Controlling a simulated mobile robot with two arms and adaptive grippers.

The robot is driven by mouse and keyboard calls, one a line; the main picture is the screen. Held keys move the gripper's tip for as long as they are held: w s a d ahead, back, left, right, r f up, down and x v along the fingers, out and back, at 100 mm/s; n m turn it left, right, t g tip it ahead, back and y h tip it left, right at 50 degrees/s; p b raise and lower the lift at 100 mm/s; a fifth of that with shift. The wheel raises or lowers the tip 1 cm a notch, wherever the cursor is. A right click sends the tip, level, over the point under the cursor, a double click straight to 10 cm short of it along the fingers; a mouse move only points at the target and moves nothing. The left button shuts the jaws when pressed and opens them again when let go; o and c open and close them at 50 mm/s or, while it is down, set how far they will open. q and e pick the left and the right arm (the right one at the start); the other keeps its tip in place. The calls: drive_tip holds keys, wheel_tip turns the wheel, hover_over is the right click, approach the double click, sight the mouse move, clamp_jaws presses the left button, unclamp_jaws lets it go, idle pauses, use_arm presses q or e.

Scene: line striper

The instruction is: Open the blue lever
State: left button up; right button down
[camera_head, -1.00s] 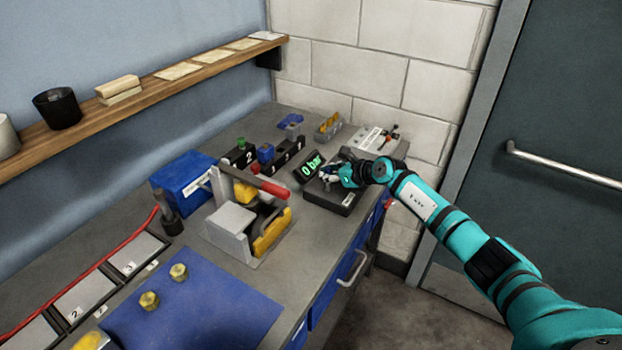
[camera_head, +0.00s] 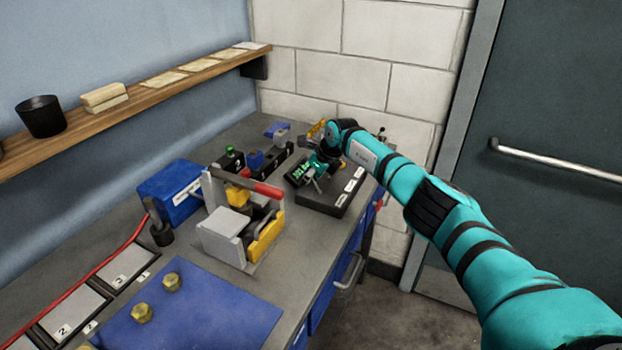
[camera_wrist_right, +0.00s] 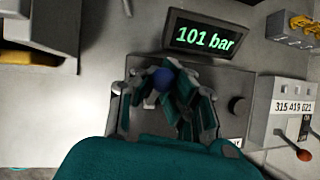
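A blue round knob (camera_wrist_right: 163,79), which I take to be the end of the blue lever, shows in the right wrist view between the fingers of my right gripper (camera_wrist_right: 162,92). The fingers partly hide it, and I cannot tell whether they press on it. In the head view my right gripper (camera_head: 318,167) is over the far left part of a black box (camera_head: 326,202) with white labels. The small display (camera_wrist_right: 208,38) behind the knob reads 101 bar in green. My left gripper is not in view.
A grey box with a number plate (camera_wrist_right: 292,106) and an orange-tipped lever stands right of the black box. In the head view, a clamp with a red handle (camera_head: 268,190) stands to the left.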

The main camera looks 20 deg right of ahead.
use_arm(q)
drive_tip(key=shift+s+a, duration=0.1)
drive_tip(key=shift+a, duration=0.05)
use_arm(e)
drive_tip(key=shift+r, duration=0.2)
drive_tip(key=c, duration=2)
unclamp_jaws()
drive_tip(key=shift+w, duration=0.1)
drive_tip(key=o, duration=0.6)
drive_tip(key=shift+a, duration=0.1)
drive_tip(key=v, duration=1.2)
drive_tip(key=shift+f, duration=0.1)
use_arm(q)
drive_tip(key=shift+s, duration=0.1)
